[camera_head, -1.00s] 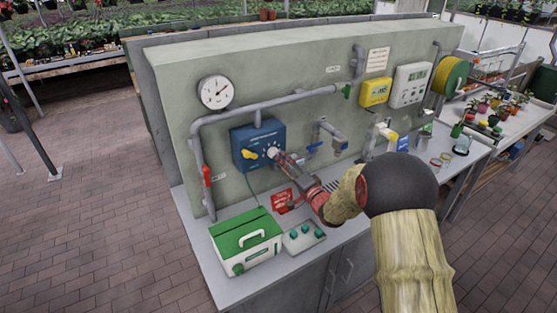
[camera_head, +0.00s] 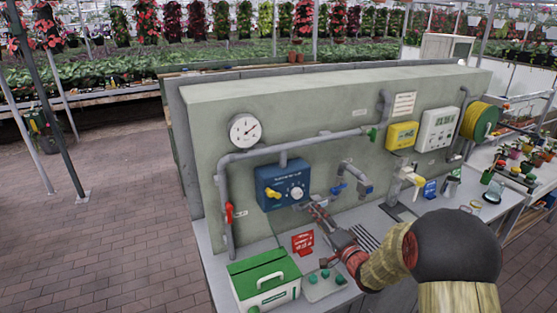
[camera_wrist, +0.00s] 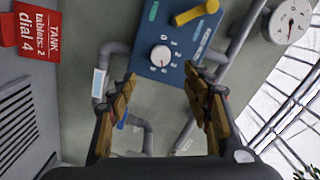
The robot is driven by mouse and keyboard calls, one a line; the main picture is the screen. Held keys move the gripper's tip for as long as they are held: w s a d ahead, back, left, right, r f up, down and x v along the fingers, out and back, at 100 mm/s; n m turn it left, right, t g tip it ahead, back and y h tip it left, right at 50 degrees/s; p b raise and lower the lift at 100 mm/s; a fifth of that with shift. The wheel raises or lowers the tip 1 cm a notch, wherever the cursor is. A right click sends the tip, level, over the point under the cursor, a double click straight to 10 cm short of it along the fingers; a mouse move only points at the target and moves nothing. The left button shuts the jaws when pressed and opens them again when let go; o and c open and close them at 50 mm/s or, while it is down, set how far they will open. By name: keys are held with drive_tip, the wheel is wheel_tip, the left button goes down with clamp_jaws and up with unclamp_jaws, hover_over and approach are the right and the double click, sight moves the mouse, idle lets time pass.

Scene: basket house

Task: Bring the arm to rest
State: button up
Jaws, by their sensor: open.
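My gripper (camera_head: 314,206) is in front of the blue control box (camera_head: 270,187) on the grey-green panel. Its jaws are open and empty, with the two fingers spread wide in the wrist view (camera_wrist: 160,82). A white numbered dial (camera_head: 297,193) on the box shows between and beyond the fingertips in the wrist view (camera_wrist: 160,57). The fingers appear apart from the dial. The box also carries a yellow lever (camera_head: 272,194). My arm reaches in from the lower right.
Below the panel, a counter (camera_head: 210,262) holds a green-lidded white case (camera_head: 264,279), a box with green knobs (camera_head: 325,284) and a red sign (camera_head: 302,243). Grey pipes (camera_head: 290,149), a blue-handled valve (camera_head: 339,189) and a tap (camera_head: 408,177) project nearby.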

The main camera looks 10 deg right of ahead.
drive_tip(key=s+d+f+n+g+h, duration=0.3)
drive_tip(key=d+f+g+h, duration=0.15)
drive_tip(key=f, duration=0.75)
drive_tip(key=s+d+f+n+g+h, duration=0.2)
drive_tip(key=s+d+g, duration=0.3)
drive_tip(key=s, duration=0.4)
drive_tip(key=s+a+r+n+g+b, duration=0.1)
drive_tip(key=s+a+r+g, duration=0.15)
drive_tip(key=s, duration=0.45)
drive_tip(key=s+a+r+n+g, duration=0.1)
drive_tip(key=s+a+r, duration=0.1)
drive_tip(key=s+r, duration=0.35)
drive_tip(key=s+a+r+n+g+b, duration=0.1)
drive_tip(key=s+a+r+n, duration=0.1)
drive_tip(key=s, duration=0.7)
drive_tip(key=s+a+r+n+t+b, duration=0.1)
drive_tip(key=s+a+r+t, duration=0.1)
drive_tip(key=s+a+r, duration=0.4)
drive_tip(key=s+r+y, duration=0.1)
drive_tip(key=s+r, duration=0.2)
drive_tip(key=r, duration=0.1)
drive_tip(key=shift+a, duration=0.3)
